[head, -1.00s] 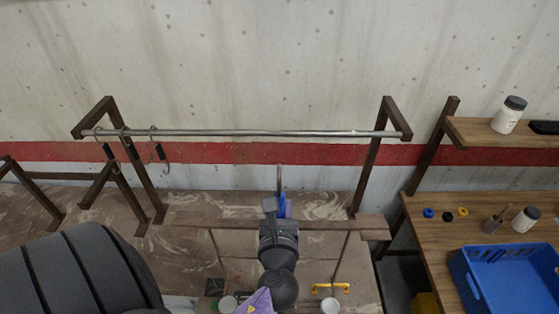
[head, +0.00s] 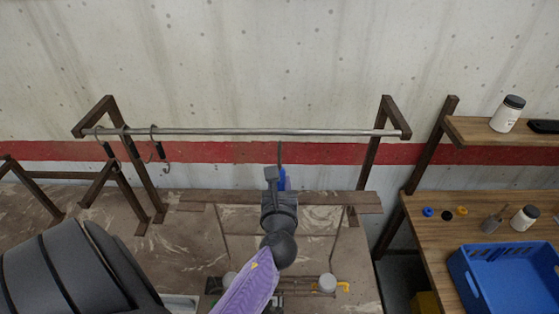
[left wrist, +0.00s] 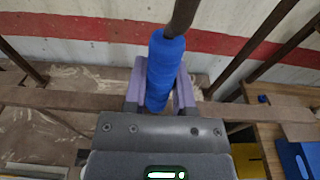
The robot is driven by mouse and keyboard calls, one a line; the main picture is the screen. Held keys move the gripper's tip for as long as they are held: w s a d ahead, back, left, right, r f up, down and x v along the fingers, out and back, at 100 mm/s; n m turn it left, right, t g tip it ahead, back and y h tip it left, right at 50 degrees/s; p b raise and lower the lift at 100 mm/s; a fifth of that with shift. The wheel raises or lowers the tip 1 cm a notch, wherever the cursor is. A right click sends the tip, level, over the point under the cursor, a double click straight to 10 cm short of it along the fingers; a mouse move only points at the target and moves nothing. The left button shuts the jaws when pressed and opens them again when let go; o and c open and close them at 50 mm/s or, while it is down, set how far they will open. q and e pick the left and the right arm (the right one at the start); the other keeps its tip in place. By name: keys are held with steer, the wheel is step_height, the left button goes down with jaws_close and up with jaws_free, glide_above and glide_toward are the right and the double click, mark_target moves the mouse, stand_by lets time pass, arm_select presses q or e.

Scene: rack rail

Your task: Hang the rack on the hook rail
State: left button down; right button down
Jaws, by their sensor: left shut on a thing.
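The hook rail is a grey horizontal bar (head: 250,132) on a dark brown frame (head: 370,155) before the wall. The rack has a brown plank (head: 330,199), thin rods running down from it, and a blue grip (head: 282,181) with a dark stem (head: 280,152) rising above. My left gripper (head: 277,184) is shut on the blue grip, which also shows between its purple fingers in the left wrist view (left wrist: 164,68). The stem's top shows just below the rail in the head view; their gap in depth cannot be told. My right gripper is not in view.
Two S-hooks (head: 157,150) (head: 110,150) hang at the rail's left end; its middle is clear. White round jars (head: 327,283) (head: 230,280) show low in the picture, with a yellow handle (head: 344,287) near the right one. A table with a blue crate (head: 505,275) stands at right.

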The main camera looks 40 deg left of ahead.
arm_select(q)
steer(key=x, duration=0.4)
steer(key=shift+w+a+r+b, duration=0.15)
steer(key=shift+r+b, duration=0.1)
steer(key=shift+b, duration=0.1)
stand_by(0.3)
steer(key=shift+w+a, duration=0.25)
steer(key=shift+w, duration=0.05)
steer(key=shift+x, duration=1.25)
steer(key=shift+w+a+r, duration=0.1)
steer(key=shift+r, duration=0.1)
